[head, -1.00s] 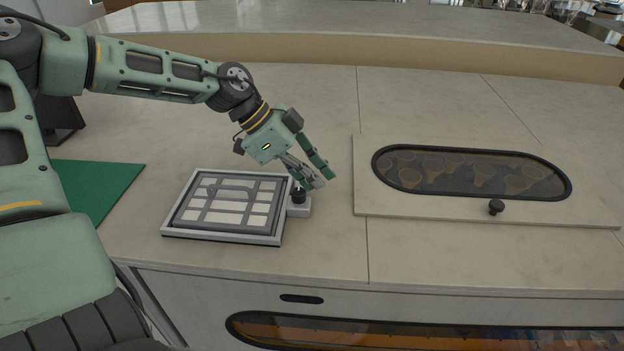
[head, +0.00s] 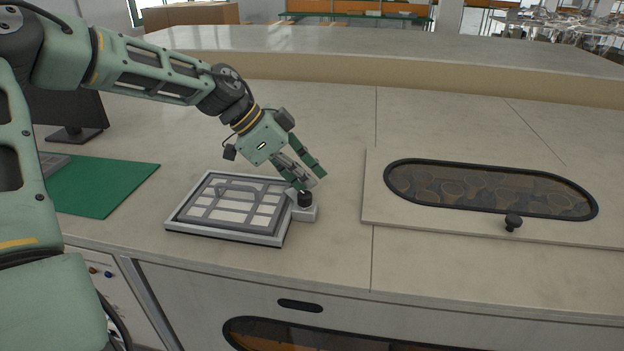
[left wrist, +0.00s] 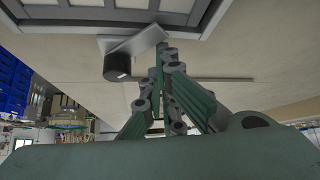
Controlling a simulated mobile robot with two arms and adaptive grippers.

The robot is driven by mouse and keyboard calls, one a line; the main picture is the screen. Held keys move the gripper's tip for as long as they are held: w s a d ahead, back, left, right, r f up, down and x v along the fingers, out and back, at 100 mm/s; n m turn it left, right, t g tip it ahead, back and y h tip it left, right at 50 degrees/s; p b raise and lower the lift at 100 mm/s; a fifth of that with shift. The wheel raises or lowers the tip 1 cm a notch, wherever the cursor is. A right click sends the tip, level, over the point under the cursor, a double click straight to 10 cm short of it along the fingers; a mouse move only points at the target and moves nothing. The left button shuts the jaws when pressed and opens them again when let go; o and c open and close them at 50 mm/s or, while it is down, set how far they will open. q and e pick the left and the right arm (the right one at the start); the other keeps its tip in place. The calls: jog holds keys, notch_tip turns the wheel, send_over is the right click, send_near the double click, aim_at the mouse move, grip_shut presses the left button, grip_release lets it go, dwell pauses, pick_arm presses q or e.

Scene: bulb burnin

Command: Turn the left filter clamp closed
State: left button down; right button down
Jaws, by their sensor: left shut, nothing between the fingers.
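The filter (head: 232,205) is a flat grey frame with pale panels and an arched handle, lying on the counter. At its right edge is a clamp with a black round knob (head: 304,199) on a small grey block. My left gripper (head: 306,184) is just above and behind the knob, pointing down and right; it is shut and empty. In the left wrist view the knob (left wrist: 117,66) is left of my left gripper's fingertips (left wrist: 165,52), with a visible gap. The filter frame's edge shows at the top. My right gripper is not in view.
A raised panel with a dark oval window (head: 490,189) and a black knob (head: 513,222) lies to the right. A green mat (head: 105,187) lies to the left. The counter between the filter and the panel is clear. A raised ledge runs along the back.

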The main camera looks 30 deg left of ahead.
pick_arm(q)
jog(key=shift+s+a, duration=0.6)
jog(key=shift+s, duration=0.05)
dwell(1.5)
dwell(0.6)
